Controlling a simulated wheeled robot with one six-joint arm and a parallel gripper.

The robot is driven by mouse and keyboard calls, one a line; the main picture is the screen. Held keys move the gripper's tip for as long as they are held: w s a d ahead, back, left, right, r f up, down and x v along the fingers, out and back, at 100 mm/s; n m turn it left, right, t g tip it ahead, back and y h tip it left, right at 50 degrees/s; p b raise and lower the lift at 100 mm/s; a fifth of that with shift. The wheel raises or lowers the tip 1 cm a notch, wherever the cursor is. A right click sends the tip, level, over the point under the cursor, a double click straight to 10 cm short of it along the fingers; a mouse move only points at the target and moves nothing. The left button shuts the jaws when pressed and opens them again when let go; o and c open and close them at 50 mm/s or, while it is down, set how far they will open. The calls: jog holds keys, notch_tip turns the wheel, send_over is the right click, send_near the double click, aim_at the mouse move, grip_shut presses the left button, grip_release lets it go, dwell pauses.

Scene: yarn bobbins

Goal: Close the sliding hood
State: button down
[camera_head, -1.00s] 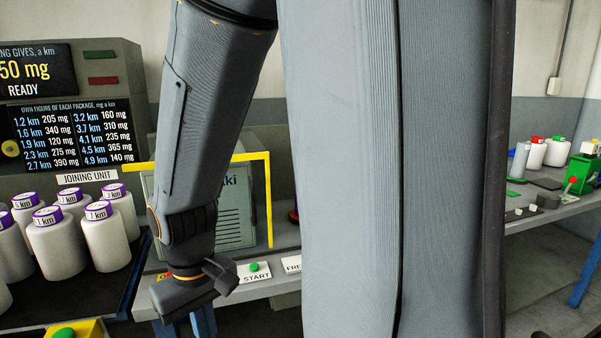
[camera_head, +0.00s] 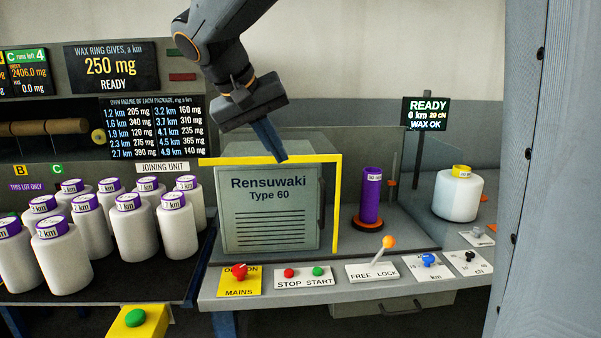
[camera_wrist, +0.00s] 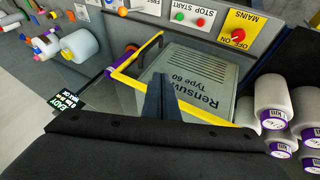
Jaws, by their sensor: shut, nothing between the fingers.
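The sliding hood is a clear cover with a yellow edge frame (camera_head: 338,205). It stands around the grey Rensuwaki Type 60 housing (camera_head: 270,250), with its yellow upright just right of that housing. A dark upright handle (camera_head: 321,200) shows near this edge. The purple bobbin (camera_head: 370,195) stands right of the yellow edge, outside the frame. My gripper (camera_head: 282,158) is shut and empty, pointing down at the hood's yellow top bar. In the wrist view its fingertips (camera_wrist: 160,78) overlap the housing, close to the yellow bar (camera_wrist: 180,106); I cannot tell whether they touch.
A control strip in front carries the red mains knob (camera_head: 239,271), stop and start buttons, and an orange-topped lever (camera_head: 388,242). White packages (camera_head: 128,225) crowd the left table. A white, yellow-topped package (camera_head: 458,195) and a READY display (camera_head: 427,113) stand at right.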

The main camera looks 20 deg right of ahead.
jog(key=w+d+f+p, duration=0.1)
jog(key=d+f+p, duration=0.1)
jog(key=d+f, duration=0.6)
jog(key=shift+w+d+f, duration=0.3)
jog(key=shift+w+f, duration=0.05)
